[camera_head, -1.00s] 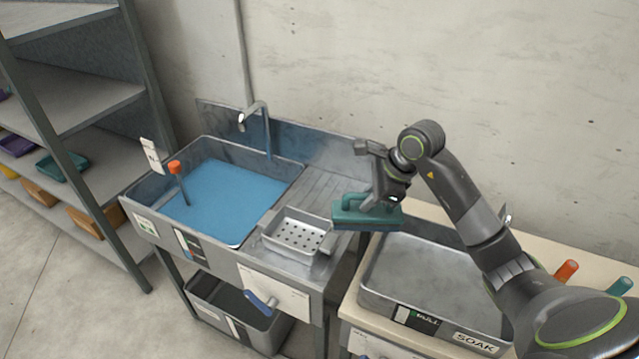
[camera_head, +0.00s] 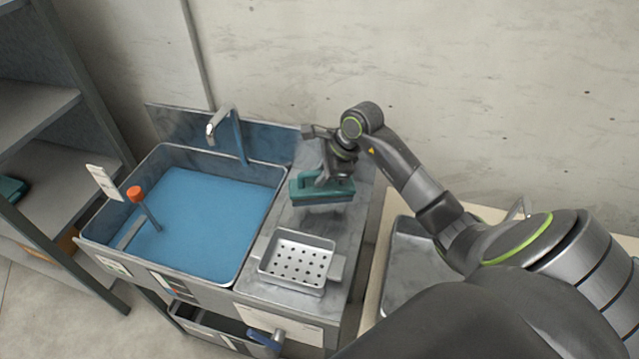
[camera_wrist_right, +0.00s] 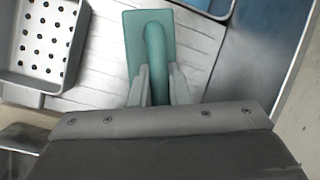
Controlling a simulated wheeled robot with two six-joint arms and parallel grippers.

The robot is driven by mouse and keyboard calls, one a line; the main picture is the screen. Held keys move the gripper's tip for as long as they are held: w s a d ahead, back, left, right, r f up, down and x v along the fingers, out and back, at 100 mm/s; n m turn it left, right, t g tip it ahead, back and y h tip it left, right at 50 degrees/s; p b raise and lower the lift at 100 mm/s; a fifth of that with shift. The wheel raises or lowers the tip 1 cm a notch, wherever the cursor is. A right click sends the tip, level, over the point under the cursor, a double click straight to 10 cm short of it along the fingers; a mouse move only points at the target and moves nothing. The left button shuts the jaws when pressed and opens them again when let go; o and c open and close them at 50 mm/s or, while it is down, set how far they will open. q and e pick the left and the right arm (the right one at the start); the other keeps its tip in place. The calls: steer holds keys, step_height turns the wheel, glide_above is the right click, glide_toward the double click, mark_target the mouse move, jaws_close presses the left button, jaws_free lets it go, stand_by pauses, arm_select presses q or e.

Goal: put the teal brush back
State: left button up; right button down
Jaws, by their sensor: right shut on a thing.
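The teal brush (camera_head: 322,189) is in my right gripper (camera_head: 328,174), above the grey drainboard (camera_head: 345,215) to the right of the sink. In the right wrist view, the fingers of my right gripper (camera_wrist_right: 160,88) close on the handle of the teal brush (camera_wrist_right: 135,42). A perforated metal tray (camera_head: 297,262) sits on the drainboard, nearer the front than the brush; it also shows in the right wrist view (camera_wrist_right: 40,45), left of the brush. The tray is empty. The brush appears to be held clear of the drainboard. My left gripper is not in view.
The sink (camera_head: 205,215) holds blue water, with an orange-topped stick (camera_head: 146,210) standing in it. A faucet (camera_head: 222,130) rises behind it. A second basin (camera_head: 405,270) is at the right, partly behind my arm. Shelves (camera_head: 40,150) stand at the left.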

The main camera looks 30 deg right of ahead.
steer(key=shift+w+f, duration=0.15)
steer(key=shift+f, duration=0.2)
step_height(320, 180, down, 4)
steer(key=shift+w+r+p, duration=0.1)
steer(key=shift+w+p, duration=0.05)
steer(key=shift+p, duration=0.45)
steer(key=shift+f+b, duration=0.3)
steer(key=shift+b, duration=0.05)
steer(key=c, duration=1.4)
jaws_free()
steer(key=shift+r, duration=0.15)
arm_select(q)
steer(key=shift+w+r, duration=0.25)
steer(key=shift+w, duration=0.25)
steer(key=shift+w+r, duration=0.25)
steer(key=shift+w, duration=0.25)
arm_select(e)
steer(key=shift+r+p, duration=0.1)
steer(key=shift+p, duration=0.2)
steer(key=shift+d+r, duration=0.1)
steer(key=shift+r, duration=0.1)
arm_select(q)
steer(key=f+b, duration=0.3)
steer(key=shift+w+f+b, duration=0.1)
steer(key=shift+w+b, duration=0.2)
arm_select(e)
steer(key=v, duration=1.1)
steer(key=shift+r, duration=0.25)
